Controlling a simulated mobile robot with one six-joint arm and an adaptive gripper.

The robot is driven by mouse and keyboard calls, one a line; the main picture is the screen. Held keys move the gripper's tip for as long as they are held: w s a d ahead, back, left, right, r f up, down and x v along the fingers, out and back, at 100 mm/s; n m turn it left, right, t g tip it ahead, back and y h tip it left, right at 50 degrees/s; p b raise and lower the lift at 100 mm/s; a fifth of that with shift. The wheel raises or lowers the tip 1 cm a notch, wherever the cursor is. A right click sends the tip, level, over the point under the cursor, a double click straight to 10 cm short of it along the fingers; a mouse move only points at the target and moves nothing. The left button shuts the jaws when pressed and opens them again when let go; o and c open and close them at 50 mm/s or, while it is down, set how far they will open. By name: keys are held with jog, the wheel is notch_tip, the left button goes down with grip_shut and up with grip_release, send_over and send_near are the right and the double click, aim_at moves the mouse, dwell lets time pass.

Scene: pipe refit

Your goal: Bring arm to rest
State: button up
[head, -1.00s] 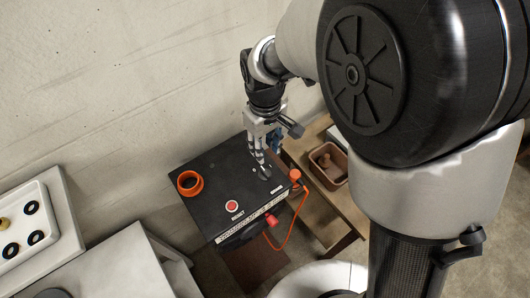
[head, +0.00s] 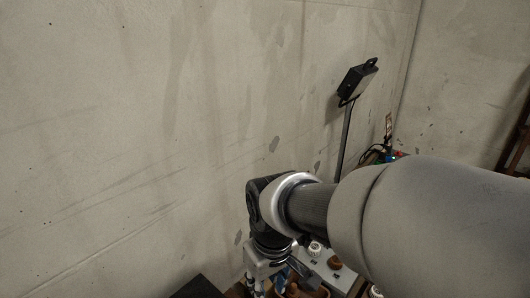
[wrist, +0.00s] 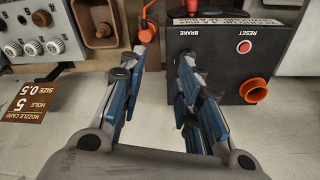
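My gripper (wrist: 160,70) points downward in the wrist view. Its two blue-and-grey fingers stand apart with grey floor showing between them, and nothing is held. In the head view only the upper part of my gripper (head: 262,280) shows at the bottom edge, with the fingertips cut off. My arm reaches in from the right, in front of the wall.
In the wrist view a black box (wrist: 215,75) with BRAKE and RESET labels, a red button (wrist: 244,47) and an orange ring (wrist: 254,90) stands right. An orange cable (wrist: 147,15) and a brown tray (wrist: 97,22) lie left. A lamp (head: 357,82) stands by the wall.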

jog(key=s+d+m+t+b, duration=0.3)
jog(key=s+d+m+b, duration=0.2)
jog(key=s+d, duration=0.8)
jog(key=shift+s+d+f+m+h+b, duration=0.15)
jog(key=shift+d+m+h+b, duration=0.2)
jog(key=shift+m, duration=0.45)
